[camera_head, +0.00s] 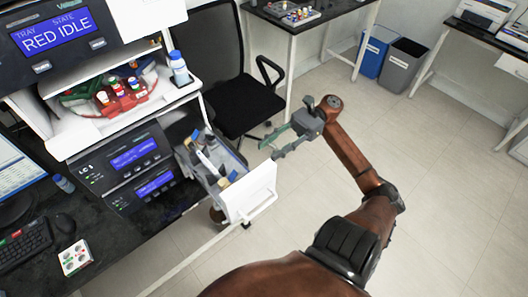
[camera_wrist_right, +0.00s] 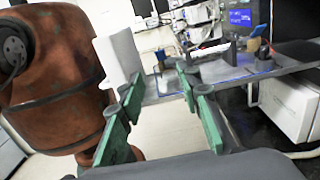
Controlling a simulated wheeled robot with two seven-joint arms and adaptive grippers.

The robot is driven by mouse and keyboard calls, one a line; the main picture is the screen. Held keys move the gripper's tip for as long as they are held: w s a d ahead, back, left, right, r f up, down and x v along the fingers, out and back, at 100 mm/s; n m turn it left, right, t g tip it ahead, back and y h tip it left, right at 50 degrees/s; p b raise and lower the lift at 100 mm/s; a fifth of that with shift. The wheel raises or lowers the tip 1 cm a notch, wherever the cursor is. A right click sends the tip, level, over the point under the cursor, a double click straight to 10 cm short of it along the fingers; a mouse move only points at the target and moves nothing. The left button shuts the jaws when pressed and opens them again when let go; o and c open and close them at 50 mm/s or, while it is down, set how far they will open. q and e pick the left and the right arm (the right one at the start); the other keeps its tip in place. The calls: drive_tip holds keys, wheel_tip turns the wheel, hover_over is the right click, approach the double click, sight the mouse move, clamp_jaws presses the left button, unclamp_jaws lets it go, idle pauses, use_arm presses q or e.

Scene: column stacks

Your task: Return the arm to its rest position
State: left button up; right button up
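My right arm (camera_head: 350,155) reaches in from the bottom of the head view, brown with dark joints. Its gripper (camera_head: 270,149) is over the floor side, just beyond the right end of the pulled-out drawer. The two green fingers are apart with nothing between them. In the right wrist view the gripper (camera_wrist_right: 160,82) also shows open and empty, with the drawer just past the fingertips. I cannot tell the exact gap to the drawer. My left arm and gripper are not in view.
The open drawer (camera_head: 262,192) with a white front and handle holds several small items. The instrument stack (camera_head: 122,170) and dark bench stand left. An office chair (camera_head: 235,100) is behind the gripper. Two bins (camera_head: 402,66) stand at the back. The floor (camera_head: 440,200) right is clear.

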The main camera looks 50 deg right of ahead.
idle(0.6)
